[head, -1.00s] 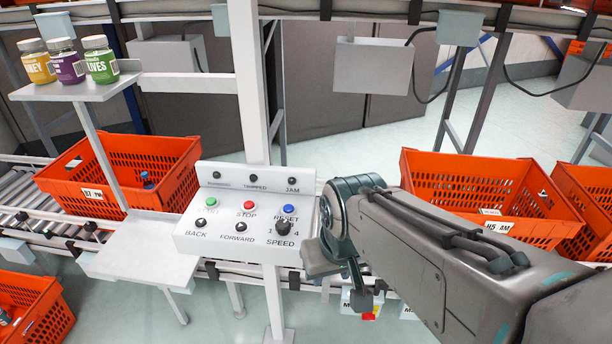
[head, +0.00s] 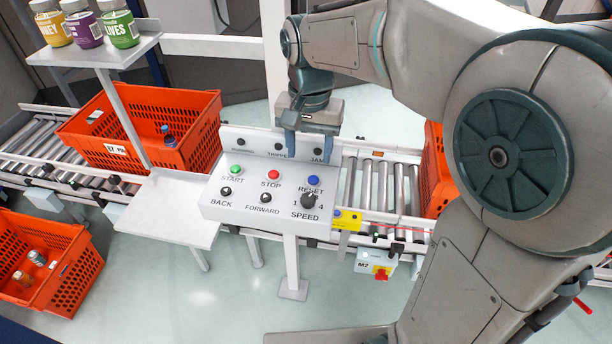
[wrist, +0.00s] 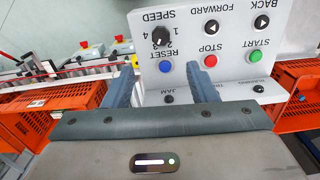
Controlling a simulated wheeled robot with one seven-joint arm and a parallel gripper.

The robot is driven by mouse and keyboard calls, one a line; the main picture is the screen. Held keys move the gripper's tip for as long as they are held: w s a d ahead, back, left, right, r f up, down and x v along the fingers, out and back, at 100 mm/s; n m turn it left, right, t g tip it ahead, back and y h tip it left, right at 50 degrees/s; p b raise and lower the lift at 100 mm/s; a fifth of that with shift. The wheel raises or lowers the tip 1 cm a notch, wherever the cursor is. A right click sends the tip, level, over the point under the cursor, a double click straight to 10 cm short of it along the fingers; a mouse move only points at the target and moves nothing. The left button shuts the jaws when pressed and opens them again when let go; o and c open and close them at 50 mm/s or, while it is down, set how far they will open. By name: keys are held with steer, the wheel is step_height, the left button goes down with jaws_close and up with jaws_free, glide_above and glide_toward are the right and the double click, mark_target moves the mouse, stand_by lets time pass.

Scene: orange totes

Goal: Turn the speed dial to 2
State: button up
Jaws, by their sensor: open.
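The speed dial (head: 308,201) is a black knob at the lower right of the white control panel (head: 236,205), with 1 and 4 printed beside it and SPEED below. In the wrist view the panel appears upside down and the dial (wrist: 161,36) sits above the blue RESET button. The dial's exact pointer setting is too small to tell. My gripper (head: 309,146) is above the back edge of the panel, behind the dial and apart from it. Its two blue-grey fingers (wrist: 163,88) are spread, with nothing between them.
Green START (head: 235,169), red STOP (head: 272,175) and blue RESET (head: 313,180) buttons lie close to the dial. A shelf (head: 92,52) with several jars stands at left. Orange totes (head: 200,140) and a roller conveyor (head: 375,190) lie behind. Open space surrounds the panel's front.

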mark_target(308, 197)
step_height(308, 197, down, 14)
steer(key=shift+r+p, duration=0.15)
steer(key=shift+p, duration=0.25)
steer(key=c, duration=1)
